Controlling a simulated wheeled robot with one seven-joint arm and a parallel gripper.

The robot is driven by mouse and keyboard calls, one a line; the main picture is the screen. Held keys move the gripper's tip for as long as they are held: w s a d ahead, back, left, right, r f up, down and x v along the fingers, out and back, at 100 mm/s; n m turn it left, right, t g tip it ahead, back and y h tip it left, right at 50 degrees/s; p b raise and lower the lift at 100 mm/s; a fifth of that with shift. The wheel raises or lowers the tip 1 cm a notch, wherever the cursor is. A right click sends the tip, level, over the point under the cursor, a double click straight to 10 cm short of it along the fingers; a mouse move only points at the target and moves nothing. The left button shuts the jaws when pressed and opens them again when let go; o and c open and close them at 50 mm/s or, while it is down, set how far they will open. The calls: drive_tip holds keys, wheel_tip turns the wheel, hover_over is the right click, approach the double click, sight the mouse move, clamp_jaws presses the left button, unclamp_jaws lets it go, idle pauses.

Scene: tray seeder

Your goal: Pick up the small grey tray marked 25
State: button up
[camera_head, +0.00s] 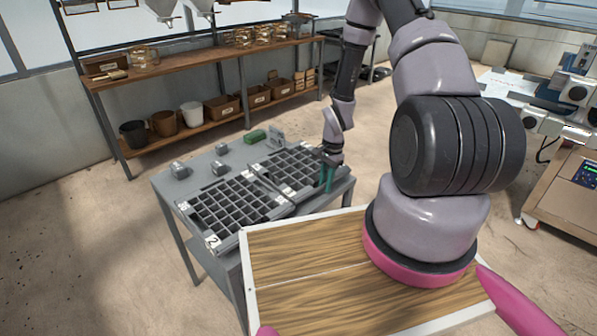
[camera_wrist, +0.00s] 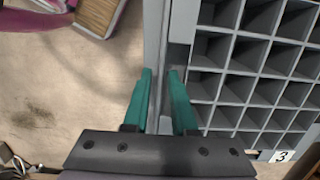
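No number 25 is readable in either view. Two gridded grey trays lie on the grey table. The left tray (camera_head: 212,240) bears a label that reads 2. The right tray (camera_head: 300,187) is nearest my gripper; in the wrist view the gridded tray (camera_wrist: 222,71) bears a label 3. My gripper (camera_head: 327,187) points down at the right end of the right tray. In the wrist view my gripper (camera_wrist: 160,72) has its two green fingers apart, with a grey edge strip between them. I cannot tell whether the fingers touch the tray wall.
Several small grey pieces (camera_head: 180,169) and a green block (camera_head: 255,135) stand at the table's back; any marks on them are too small to read. A wooden-topped surface with a white rim (camera_head: 300,255) is in front. Shelves with pots and boxes (camera_head: 222,108) stand behind.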

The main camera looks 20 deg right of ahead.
drive_tip(key=shift+f, duration=0.35)
clamp_jaws()
drive_tip(key=shift+r, duration=0.1)
